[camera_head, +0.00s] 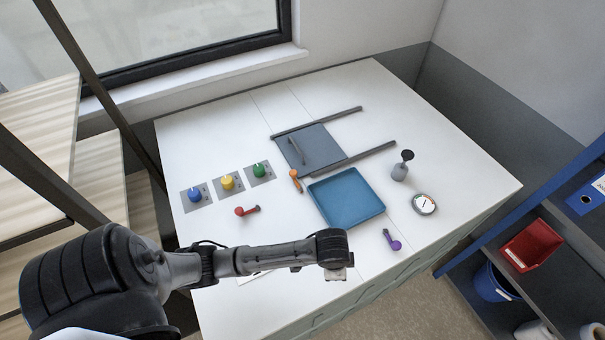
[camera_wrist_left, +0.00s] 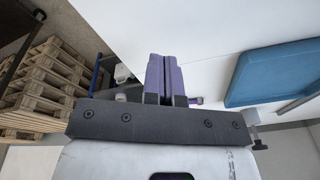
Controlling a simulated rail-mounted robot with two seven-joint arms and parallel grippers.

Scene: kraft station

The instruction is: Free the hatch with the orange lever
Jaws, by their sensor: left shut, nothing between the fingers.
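The orange lever (camera_head: 295,177) is small and stands at the left edge of the hatch area, near the lower left corner of the grey hatch plate (camera_head: 312,143). The plate has a dark bar handle (camera_head: 297,150) and lies between two dark rails. My left gripper (camera_head: 338,270) hangs over the front of the table, in front of the blue tray and well away from the lever. In the left wrist view its purple-grey fingers (camera_wrist_left: 165,80) are together with nothing between them. My right gripper is not in view.
A blue tray (camera_head: 345,222) sits in front of the hatch; it also shows in the left wrist view (camera_wrist_left: 240,82). A red lever (camera_head: 246,211), purple lever (camera_head: 391,240), blue, yellow and green knobs (camera_head: 227,183), a gauge (camera_head: 424,204) and a grey knobbed post (camera_head: 400,172) surround it.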

